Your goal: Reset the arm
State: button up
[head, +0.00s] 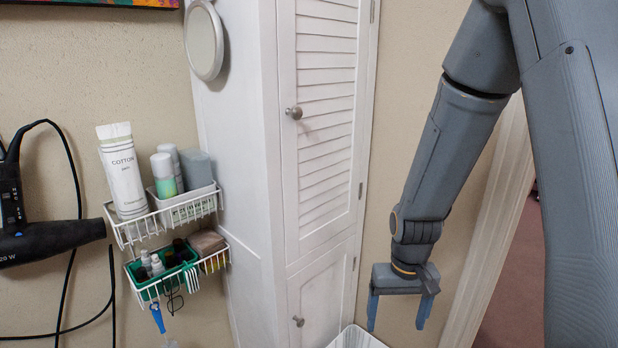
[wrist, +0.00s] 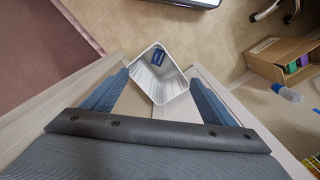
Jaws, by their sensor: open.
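My gripper (head: 398,312) hangs from my arm on the right side of the head view, pointing down with its two blue fingers apart. It is open, and nothing is held between the fingers. In the wrist view my gripper (wrist: 155,95) also shows with fingers wide apart. A white bin (wrist: 158,72) with a blue item inside lies beyond the fingertips, below the gripper. The bin's rim (head: 356,338) shows at the bottom edge of the head view, left of the gripper.
A white louvred cabinet (head: 325,130) stands left of my arm. Wire shelves (head: 165,220) with toiletries hang on the wall, beside a black hair dryer (head: 50,240). A cardboard box (wrist: 280,60) sits on the floor at right in the wrist view. An open doorway is at far right.

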jog(key=s+r+p, duration=0.4)
jog(key=s+r, duration=0.8)
jog(key=r, duration=0.3)
jog(key=shift+s+a+r+p, duration=0.2)
jog(key=shift+s+r+p, duration=0.15)
jog(key=shift+r, duration=0.05)
